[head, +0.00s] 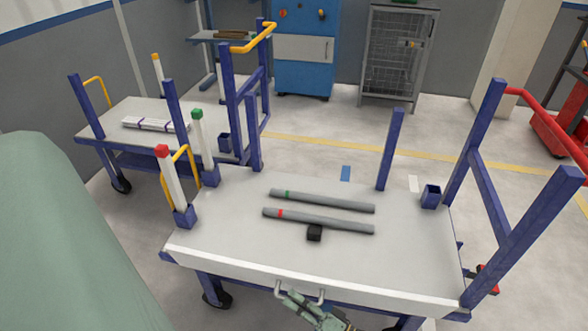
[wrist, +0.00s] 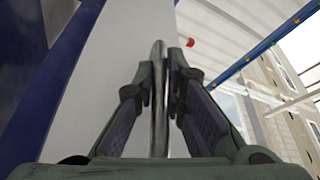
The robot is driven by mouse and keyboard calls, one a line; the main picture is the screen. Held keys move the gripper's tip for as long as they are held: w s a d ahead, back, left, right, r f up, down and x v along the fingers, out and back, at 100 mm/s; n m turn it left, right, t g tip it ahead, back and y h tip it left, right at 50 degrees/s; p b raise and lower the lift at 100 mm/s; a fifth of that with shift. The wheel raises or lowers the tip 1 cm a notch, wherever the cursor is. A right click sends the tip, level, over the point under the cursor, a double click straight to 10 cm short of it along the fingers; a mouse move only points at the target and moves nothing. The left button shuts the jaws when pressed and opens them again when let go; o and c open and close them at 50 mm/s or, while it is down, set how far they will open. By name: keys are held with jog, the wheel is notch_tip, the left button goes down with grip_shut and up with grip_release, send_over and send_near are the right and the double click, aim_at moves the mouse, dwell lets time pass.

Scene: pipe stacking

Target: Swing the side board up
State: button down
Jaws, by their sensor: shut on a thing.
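The side board (head: 225,266) shows in the head view as a narrow white band along the near long edge of the cart. Its exact tilt is hard to tell. A metal handle (head: 321,294) is on its outer side, near the middle. My gripper (head: 298,298) is at this handle, at the bottom of the view. In the wrist view the fingers of my gripper (wrist: 161,78) are shut around the metal handle bar (wrist: 159,110). The white board surface (wrist: 108,75) fills the area left of the bar.
A second cart (head: 118,115) stands behind left. A green surface (head: 50,240) fills the near left.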

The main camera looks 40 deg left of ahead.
jog(key=shift+w+a+r, duration=0.45)
jog(key=shift+w+r, duration=0.3)
jog(key=shift+w, duration=0.05)
jog(key=shift+w+r, duration=0.1)
jog(key=shift+w, duration=0.05)
jog(key=c, duration=1.7)
grip_release()
jog(key=shift+a, duration=0.1)
jog(key=shift+o, duration=0.2)
jog(key=v, duration=1.2)
